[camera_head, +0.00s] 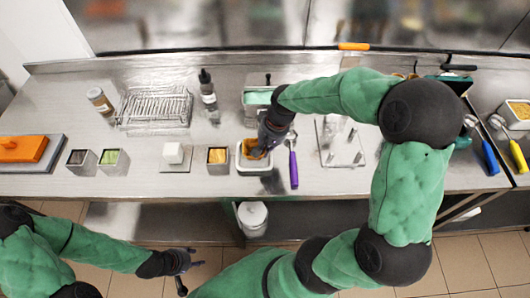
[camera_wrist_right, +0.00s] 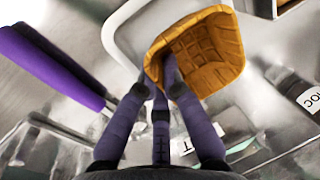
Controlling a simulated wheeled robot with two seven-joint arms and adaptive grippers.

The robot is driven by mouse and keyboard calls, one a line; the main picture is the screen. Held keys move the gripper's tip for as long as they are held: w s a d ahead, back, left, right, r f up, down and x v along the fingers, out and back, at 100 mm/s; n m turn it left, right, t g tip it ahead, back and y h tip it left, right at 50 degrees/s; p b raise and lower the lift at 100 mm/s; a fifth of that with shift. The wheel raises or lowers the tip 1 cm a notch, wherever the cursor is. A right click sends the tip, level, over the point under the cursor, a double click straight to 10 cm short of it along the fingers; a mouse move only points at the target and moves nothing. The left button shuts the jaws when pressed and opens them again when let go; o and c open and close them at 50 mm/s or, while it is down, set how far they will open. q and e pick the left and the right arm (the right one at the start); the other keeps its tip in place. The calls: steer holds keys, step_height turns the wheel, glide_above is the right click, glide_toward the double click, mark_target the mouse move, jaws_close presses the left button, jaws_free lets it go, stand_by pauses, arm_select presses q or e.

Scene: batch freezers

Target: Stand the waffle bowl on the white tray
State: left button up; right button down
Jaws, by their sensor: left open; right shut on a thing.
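The waffle bowl is an orange-brown square cup with a grid pattern; it shows large in the right wrist view (camera_wrist_right: 205,55) and small in the head view (camera_head: 247,146). My right gripper (camera_wrist_right: 165,75) is shut on its near wall, with fingertips at the rim. The bowl is tilted in the wrist view and is over or in the white tray (camera_head: 253,168), whose rim also shows in the wrist view (camera_wrist_right: 115,30). I cannot tell whether the bowl touches the tray's floor. My left gripper (camera_head: 188,268) is open and empty in front of the counter, lower left.
A purple-handled tool (camera_head: 293,168) lies just right of the tray. Small containers with yellow (camera_head: 217,157) and green (camera_head: 112,159) contents stand left. A dark bottle (camera_head: 208,92) and a wire rack (camera_head: 155,108) are behind. Bare counter lies around the tray's left front.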

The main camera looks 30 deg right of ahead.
steer(key=shift+x, duration=0.85)
steer(key=shift+s+d, duration=0.15)
steer(key=shift+d, duration=0.05)
steer(key=shift+f, duration=0.2)
steer(key=c, duration=1.7)
jaws_free()
steer(key=shift+r, duration=0.15)
steer(key=shift+r, duration=0.3)
steer(key=p+v, duration=0.2)
steer(key=v, duration=0.9)
steer(key=shift+s+r+p, duration=0.1)
steer(key=shift+r+p, duration=0.15)
steer(key=shift+p, duration=0.1)
steer(key=shift+d, duration=0.1)
